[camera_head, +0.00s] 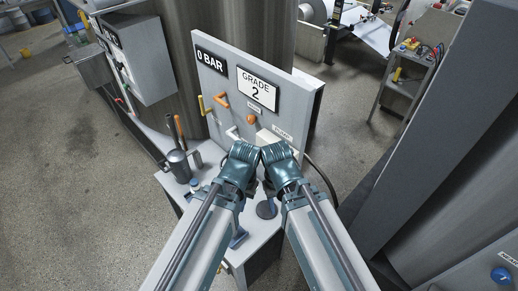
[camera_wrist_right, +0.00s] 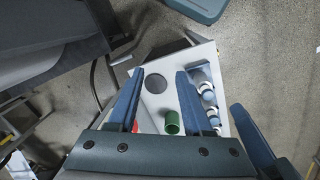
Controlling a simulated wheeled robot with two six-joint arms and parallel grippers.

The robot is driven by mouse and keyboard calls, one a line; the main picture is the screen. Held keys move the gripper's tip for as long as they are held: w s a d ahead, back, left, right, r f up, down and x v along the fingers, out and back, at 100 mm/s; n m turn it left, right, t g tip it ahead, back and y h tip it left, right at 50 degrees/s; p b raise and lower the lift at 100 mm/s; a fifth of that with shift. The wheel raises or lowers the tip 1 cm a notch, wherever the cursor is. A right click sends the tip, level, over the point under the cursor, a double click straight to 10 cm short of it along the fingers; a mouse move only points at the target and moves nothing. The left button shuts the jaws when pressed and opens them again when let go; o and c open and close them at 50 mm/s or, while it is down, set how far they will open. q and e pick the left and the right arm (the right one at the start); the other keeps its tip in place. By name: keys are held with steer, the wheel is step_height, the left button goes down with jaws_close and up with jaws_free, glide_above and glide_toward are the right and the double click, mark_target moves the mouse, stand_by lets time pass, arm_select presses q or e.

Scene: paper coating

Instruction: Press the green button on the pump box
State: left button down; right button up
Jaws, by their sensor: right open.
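The pale pump box (camera_head: 270,138) stands at the foot of the sign panel, below a PUMP label, partly hidden by my wrists. A green round button (camera_wrist_right: 172,122) shows in the right wrist view, and part of a red one (camera_wrist_right: 134,127) is beside it. My right gripper (camera_wrist_right: 160,74) is open and empty; in that view the green button appears between its fingers, nearer their base. I cannot tell any contact. In the head view my two wrists nearly meet before the box and hide the buttons. My left wrist (camera_head: 240,160) shows, but its jaw opening cannot be read.
The sign panel (camera_head: 228,88) reads 0 BAR and GRADE 2. The light worktop (camera_head: 255,235) carries a metal jug (camera_head: 180,165) at left and a dark disc (camera_head: 266,209). Several small bottles (camera_wrist_right: 208,95) line the worktop's right side in the wrist view. Large grey machinery stands at right.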

steer(key=shift+f, duration=0.1)
jaws_close()
stand_by(1.6)
